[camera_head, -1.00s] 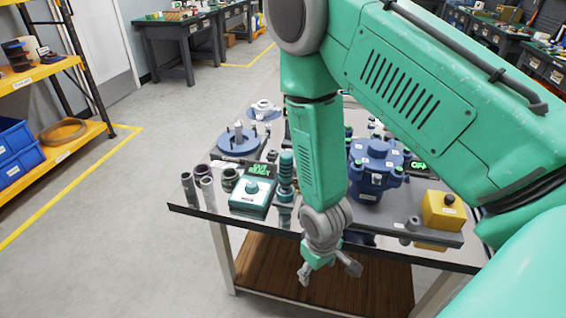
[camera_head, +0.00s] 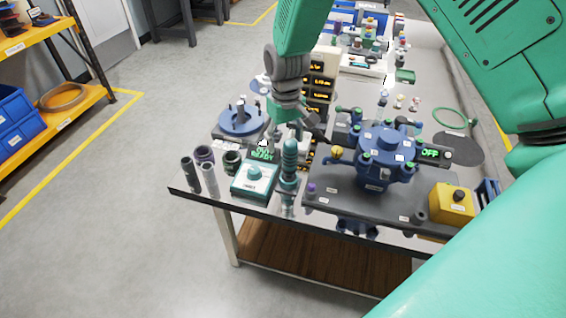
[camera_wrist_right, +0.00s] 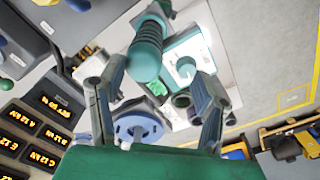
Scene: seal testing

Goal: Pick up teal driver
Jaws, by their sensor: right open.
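The teal driver (camera_head: 288,167) stands upright near the front edge of the table, with a ribbed dark-teal handle and a stand at its foot. It also shows in the right wrist view (camera_wrist_right: 147,52), seen from its handle end. My right gripper (camera_head: 292,139) is open and empty, just above and behind the driver's top in the head view. In the right wrist view its two fingers (camera_wrist_right: 160,84) are spread wide, with the handle beyond the tips, nearer the left finger. I cannot tell the exact gap. My left gripper is not in view.
A teal-topped button box (camera_head: 254,178) and grey tubes (camera_head: 208,180) stand left of the driver. A blue flanged disc (camera_head: 241,120) lies behind them. A blue clamped housing (camera_head: 382,155) on a grey plate and a yellow button box (camera_head: 451,204) stand to the right.

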